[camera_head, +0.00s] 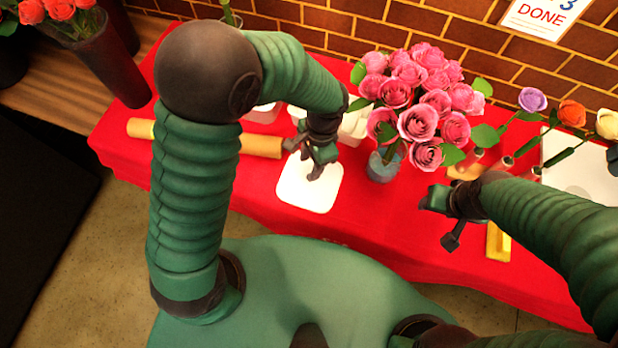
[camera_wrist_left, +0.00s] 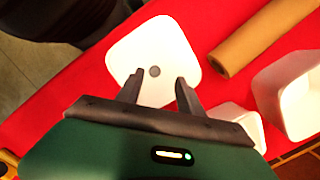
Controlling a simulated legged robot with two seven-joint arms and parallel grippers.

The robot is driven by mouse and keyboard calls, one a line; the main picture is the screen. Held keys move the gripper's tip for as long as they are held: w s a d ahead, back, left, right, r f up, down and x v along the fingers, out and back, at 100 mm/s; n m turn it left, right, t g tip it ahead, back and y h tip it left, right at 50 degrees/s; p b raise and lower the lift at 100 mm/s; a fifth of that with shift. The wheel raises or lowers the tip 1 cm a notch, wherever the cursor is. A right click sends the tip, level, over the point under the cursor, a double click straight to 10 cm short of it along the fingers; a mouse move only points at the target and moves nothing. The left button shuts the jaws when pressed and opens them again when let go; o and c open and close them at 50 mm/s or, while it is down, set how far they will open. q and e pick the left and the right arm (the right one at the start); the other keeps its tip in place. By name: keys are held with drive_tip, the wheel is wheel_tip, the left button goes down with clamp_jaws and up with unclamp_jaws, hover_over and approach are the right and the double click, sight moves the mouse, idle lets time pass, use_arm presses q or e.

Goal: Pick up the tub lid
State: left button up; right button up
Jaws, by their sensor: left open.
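The tub lid (camera_head: 303,194) is a white rounded square on the red table, near its front edge. In the left wrist view the lid (camera_wrist_left: 150,45) shows a small grey round knob (camera_wrist_left: 154,71) near its middle. My left gripper (camera_head: 318,168) is over the lid's back part and hides the knob in the head view. In the left wrist view its two fingers (camera_wrist_left: 157,84) are apart, with the knob in line with the gap and nothing held. My right gripper (camera_head: 440,218) is over the table to the right, fingers apart and empty.
A brown paper roll (camera_head: 260,146) lies left of the lid. White tubs (camera_head: 356,122) stand behind my left gripper. A blue vase (camera_head: 383,167) of pink roses (camera_head: 418,122) stands to the right. Single flowers and a white board (camera_head: 580,165) are at far right.

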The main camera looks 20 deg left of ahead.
sight(309, 175)
use_arm(q)
drive_tip(key=f, duration=0.2)
drive_tip(key=s+f, duration=0.1)
drive_tip(key=f, duration=0.1)
drive_tip(key=shift+f+b, duration=0.15)
drive_tip(key=shift+b, duration=0.15)
drive_tip(key=shift+d+f, duration=0.2)
drive_tip(key=shift+d, duration=0.05)
drive_tip(key=shift+w+d, duration=0.15)
drive_tip(key=shift+d, duration=0.2)
drive_tip(key=shift+a, duration=0.65)
clamp_jaws()
drive_tip(key=shift+d, duration=0.35)
drive_tip(key=shift+d+r, duration=0.1)
drive_tip(key=shift+r, duration=0.05)
use_arm(e)
drive_tip(key=shift+s+d+f, duration=0.1)
drive_tip(key=shift+d+f, duration=0.2)
drive_tip(key=shift+d, duration=0.15)
